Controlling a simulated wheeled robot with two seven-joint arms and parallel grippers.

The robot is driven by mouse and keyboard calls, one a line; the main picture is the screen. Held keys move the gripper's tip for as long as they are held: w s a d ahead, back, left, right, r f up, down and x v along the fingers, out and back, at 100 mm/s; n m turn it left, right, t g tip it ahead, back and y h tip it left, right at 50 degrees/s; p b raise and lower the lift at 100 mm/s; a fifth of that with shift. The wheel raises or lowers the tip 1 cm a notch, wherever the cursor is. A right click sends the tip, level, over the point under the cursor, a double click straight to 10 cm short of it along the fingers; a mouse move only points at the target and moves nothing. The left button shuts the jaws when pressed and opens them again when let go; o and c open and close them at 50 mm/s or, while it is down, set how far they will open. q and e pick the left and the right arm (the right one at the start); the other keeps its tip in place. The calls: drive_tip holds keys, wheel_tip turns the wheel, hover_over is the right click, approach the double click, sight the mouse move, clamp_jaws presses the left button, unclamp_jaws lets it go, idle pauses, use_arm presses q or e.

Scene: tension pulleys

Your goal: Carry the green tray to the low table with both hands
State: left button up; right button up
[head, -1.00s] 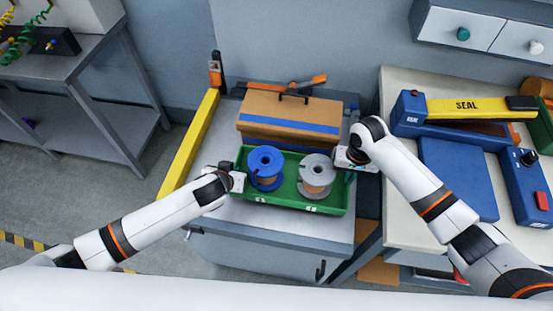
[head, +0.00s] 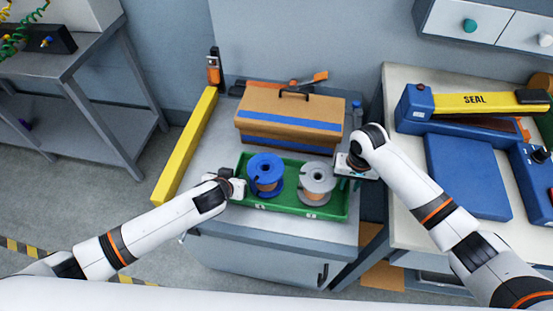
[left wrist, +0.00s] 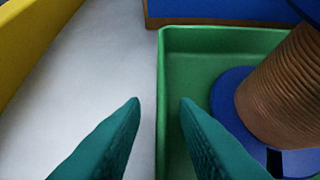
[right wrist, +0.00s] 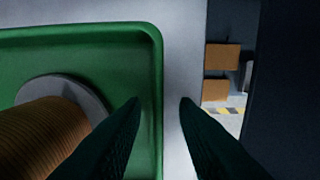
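The green tray (head: 284,206) sits on a grey cabinet top, in front of a brown toolbox. It holds a blue spool (head: 265,168) and a grey spool (head: 318,180), both wound with copper-coloured wire. My left gripper (head: 234,188) is at the tray's left end; in the left wrist view its fingers (left wrist: 160,102) are apart, one on each side of the tray wall. My right gripper (head: 347,166) is at the right end; its fingers (right wrist: 160,102) are likewise apart astride the wall. Gaps show beside both walls. I cannot tell which surface is the low table.
The brown toolbox (head: 290,120) stands close behind the tray. A yellow rail (head: 185,145) runs along the cabinet's left side. A light bench (head: 405,235) with a blue sealing machine (head: 465,170) stands right. A grey bench (head: 75,60) stands left, with open floor between.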

drive_tip(key=shift+r, duration=0.1)
use_arm(q)
drive_tip(key=v, duration=1.2)
use_arm(e)
wheel_tip(320, 180, up, 12)
drive_tip(key=shift+s, duration=0.1)
idle(0.6)
